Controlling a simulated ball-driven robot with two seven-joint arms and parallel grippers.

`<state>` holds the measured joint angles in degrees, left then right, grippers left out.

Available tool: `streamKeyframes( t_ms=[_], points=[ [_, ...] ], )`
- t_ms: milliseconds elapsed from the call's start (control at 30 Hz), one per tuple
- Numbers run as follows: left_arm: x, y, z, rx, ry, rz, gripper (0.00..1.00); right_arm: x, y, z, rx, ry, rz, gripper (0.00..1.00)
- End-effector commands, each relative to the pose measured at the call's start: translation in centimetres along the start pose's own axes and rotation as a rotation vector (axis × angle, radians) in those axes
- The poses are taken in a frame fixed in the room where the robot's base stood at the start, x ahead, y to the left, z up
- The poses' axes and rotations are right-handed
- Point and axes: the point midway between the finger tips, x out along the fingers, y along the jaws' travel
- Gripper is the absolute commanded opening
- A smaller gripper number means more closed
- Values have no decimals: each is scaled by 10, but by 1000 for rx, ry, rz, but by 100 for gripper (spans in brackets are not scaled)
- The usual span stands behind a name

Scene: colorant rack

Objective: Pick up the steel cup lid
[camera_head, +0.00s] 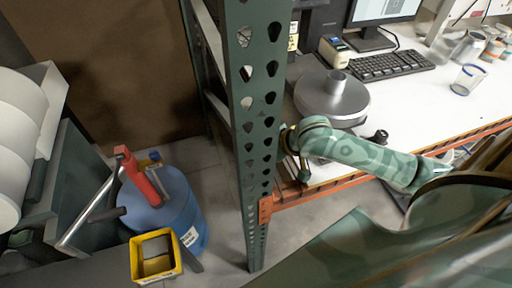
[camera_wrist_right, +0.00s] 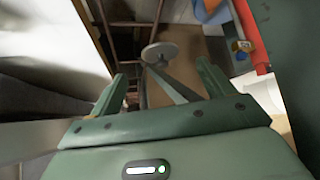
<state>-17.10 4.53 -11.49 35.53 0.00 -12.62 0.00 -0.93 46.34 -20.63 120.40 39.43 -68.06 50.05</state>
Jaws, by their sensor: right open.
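A wide round grey metal piece with a short upright cylinder on top (camera_head: 318,97) stands on the white table, behind my right forearm in the head view. I cannot tell for sure whether it is the steel cup lid. My right gripper (camera_wrist_right: 160,86) is open and its jaws look empty in the right wrist view. In the head view its end is partly hidden behind the green post, in front of the metal piece and apart from it. A pale grey disc (camera_wrist_right: 160,51) shows beyond the jaws, too small to identify. My left gripper is not in view.
A perforated green post (camera_head: 258,110) stands close beside my right gripper. A keyboard (camera_head: 390,64), a small device (camera_head: 335,50) and a clear cup (camera_head: 468,79) are on the table (camera_head: 440,110). A blue drum (camera_head: 180,205) with a yellow bin (camera_head: 156,258) is at left.

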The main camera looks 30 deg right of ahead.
Motion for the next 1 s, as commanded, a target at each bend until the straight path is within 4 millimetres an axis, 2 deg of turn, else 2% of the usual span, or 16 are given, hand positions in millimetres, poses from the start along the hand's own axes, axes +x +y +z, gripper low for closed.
streamKeyframes(
  t_ms=[33, 200, 300, 567, 600, 767, 833, 867, 1000],
  points=[
    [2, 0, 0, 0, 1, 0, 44, 5, 0, -5, 0, 3, -1, 81],
    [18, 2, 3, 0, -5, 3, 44, 39, 0, -1, 1, -1, 0, 81],
    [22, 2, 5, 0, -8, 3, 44, 50, 0, -1, 1, -1, 0, 81],
    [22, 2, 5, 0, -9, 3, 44, 52, 0, -3, -1, 0, -1, 81],
    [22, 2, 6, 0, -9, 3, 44, 52, 0, -3, -1, 0, 0, 75],
    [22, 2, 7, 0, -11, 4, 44, 52, 0, -3, -1, 0, 0, 32],
    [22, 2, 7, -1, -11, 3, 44, 52, 0, -3, -1, 1, 0, 32],
    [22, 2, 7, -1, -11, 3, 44, 52, 0, -3, -1, 1, 0, 29],
    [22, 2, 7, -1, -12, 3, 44, 52, 0, -3, -1, 1, 0, 28]
  ],
)
